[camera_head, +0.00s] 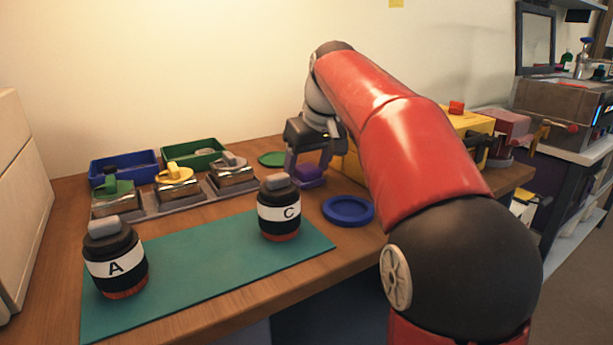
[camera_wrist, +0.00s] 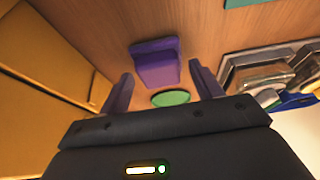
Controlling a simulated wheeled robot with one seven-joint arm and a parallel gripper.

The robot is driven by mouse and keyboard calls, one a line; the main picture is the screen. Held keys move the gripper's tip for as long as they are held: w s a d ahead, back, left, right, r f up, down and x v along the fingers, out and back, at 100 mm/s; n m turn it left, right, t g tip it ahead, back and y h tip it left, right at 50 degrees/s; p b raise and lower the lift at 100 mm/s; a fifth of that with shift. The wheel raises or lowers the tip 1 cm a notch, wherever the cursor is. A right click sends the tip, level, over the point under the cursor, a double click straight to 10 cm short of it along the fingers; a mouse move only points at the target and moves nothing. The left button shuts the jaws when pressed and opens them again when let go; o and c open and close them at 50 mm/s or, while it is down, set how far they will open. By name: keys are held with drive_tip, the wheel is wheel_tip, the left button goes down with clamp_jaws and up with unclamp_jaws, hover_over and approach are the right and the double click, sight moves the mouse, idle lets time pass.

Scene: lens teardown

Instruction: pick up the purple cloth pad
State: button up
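The purple cloth pad (camera_head: 310,176) lies on the wooden table, behind and to the right of lens C, in the head view. In the wrist view the pad (camera_wrist: 155,64) shows as a purple block with a raised part, lying ahead of my gripper between the lines of its two fingers. My gripper (camera_head: 308,160) is above the pad, pointing down, with its purple fingers spread. In the wrist view the gripper (camera_wrist: 160,72) is open with nothing between its fingers. Whether the fingertips are level with the pad is unclear.
A green disc (camera_head: 272,158) and a blue dish (camera_head: 348,211) lie near the pad. Lenses C (camera_head: 279,212) and A (camera_head: 115,266) stand on the teal mat (camera_head: 200,270). A yellow box (camera_head: 465,122) is to the right. A grey tray (camera_head: 160,211) and bins are left.

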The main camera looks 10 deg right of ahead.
sight(308, 167)
drive_tip(key=c, duration=0.9)
drive_tip(key=shift+r, duration=0.1)
wheel_tip(308, 167, up, 8)
drive_tip(key=shift+f+p, duration=0.1)
drive_tip(key=shift+p, duration=1)
drive_tip(key=shift+r, duration=1)
drive_tip(key=o, duration=0.5)
drive_tip(key=shift+c, duration=0.2)
drive_tip(key=c, duration=0.3)
drive_tip(key=shift+c, duration=0.2)
